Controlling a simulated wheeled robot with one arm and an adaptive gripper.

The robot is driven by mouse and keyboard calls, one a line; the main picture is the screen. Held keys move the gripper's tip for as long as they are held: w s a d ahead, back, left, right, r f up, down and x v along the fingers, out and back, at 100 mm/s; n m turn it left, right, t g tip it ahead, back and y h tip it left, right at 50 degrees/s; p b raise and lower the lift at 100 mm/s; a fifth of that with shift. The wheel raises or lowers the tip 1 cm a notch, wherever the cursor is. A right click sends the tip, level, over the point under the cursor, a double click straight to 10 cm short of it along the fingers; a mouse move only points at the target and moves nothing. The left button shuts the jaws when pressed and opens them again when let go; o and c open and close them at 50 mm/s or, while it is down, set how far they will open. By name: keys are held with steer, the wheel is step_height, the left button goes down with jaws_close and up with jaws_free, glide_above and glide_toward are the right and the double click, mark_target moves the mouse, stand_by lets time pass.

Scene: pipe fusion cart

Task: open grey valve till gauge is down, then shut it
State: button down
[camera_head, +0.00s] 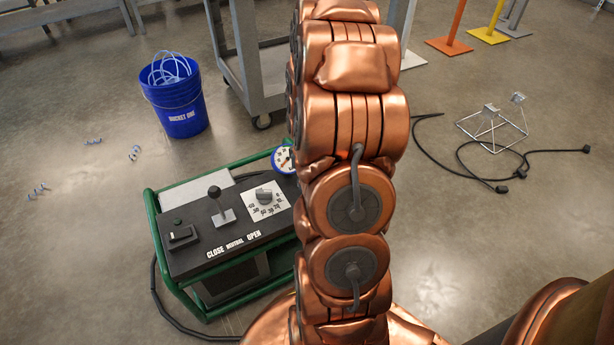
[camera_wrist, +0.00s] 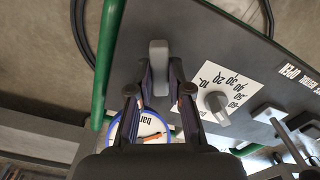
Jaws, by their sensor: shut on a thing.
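The grey valve (camera_wrist: 158,50) shows in the wrist view as an upright rounded grey handle on the dark panel. My gripper (camera_wrist: 160,78) has its two fingers on either side of the handle and is shut on it. The gauge (camera_wrist: 147,124), a white face with a blue rim and an orange-red needle, lies just below the fingers and is partly covered by my gripper. The gauge also shows in the head view (camera_head: 281,161), its right part hidden by my arm. Its reading is not clear. My arm hides the valve and gripper in the head view.
The green-framed cart (camera_head: 152,213) carries a grey knob (camera_head: 264,195) on a white scale, a lever (camera_head: 222,207) and a switch (camera_head: 180,235). A blue bucket (camera_head: 178,110) stands behind left. Black cable (camera_head: 450,165) lies on the floor at right.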

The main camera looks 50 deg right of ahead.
steer(key=shift+m+p, duration=1.15)
steer(key=shift+m, duration=1.15)
steer(key=c, duration=1.1)
jaws_free()
steer(key=shift+r, duration=6)
